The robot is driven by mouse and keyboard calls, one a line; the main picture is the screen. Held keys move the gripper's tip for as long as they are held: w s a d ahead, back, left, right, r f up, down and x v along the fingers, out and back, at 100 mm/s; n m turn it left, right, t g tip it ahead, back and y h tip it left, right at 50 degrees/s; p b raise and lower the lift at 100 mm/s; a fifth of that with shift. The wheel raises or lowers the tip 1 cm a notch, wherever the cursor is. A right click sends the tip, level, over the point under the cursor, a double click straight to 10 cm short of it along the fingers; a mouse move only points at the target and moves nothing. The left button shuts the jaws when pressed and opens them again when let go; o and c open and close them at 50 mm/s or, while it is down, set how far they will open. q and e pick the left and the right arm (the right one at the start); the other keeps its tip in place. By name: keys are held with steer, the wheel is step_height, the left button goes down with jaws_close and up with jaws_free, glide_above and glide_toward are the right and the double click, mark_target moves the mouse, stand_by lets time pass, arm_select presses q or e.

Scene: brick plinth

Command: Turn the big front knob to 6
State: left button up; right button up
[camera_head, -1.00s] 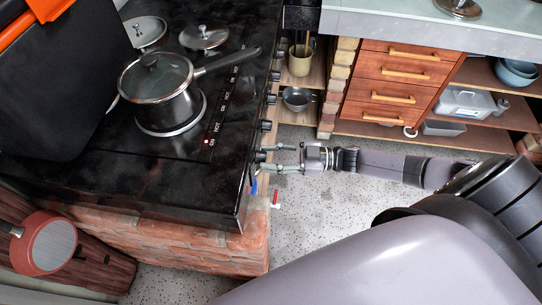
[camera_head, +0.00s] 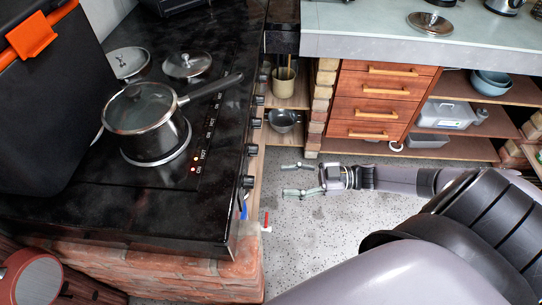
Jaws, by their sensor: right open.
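The black stove (camera_head: 75,208) has a row of dark knobs along its front edge, the right side in the picture. The nearest and largest-looking knob (camera_head: 248,181) is at the lower end of the row; its setting is too small to read. My right gripper (camera_head: 285,180) is open and empty, its two fingers pointing left toward that knob, with a clear gap between. My left gripper is not in view.
A pot with a glass lid (camera_head: 148,108) stands on a burner, its handle reaching toward the knobs. Small red lights glow on the stove top. A blue and a red-tipped valve lie below the knobs. Drawers (camera_head: 375,100) stand behind my arm; the speckled floor is free.

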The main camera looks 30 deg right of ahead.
steer(key=shift+v, duration=1.7)
steer(key=shift+f, duration=0.15)
step_height(320, 180, down, 15)
steer(key=w+d+m+t+h, duration=0.2)
steer(key=m+t+h, duration=0.25)
steer(key=h, duration=0.35)
steer(key=s+f+m+g+h, duration=0.2)
steer(key=s+f+h, duration=0.15)
steer(key=f, duration=0.45)
steer(key=s+f+m+g+h, duration=0.2)
steer(key=s+f+m, duration=0.15)
steer(key=f, duration=0.35)
steer(key=s+a+f+g, duration=0.2)
steer(key=s+a+f, duration=0.1)
steer(key=s, duration=0.5)
steer(key=s+a+f+g+h, duration=0.1)
steer(key=s+a+f+g, duration=0.2)
steer(key=s, duration=0.6)
steer(key=s+a+f+m+g+h, duration=0.1)
steer(key=s+a+f+g, duration=0.2)
steer(key=s+a+f, duration=0.2)
steer(key=s+f, duration=0.1)
steer(key=s, duration=0.2)
steer(key=shift+s+f, duration=0.2)
steer(key=shift+f, duration=0.15)
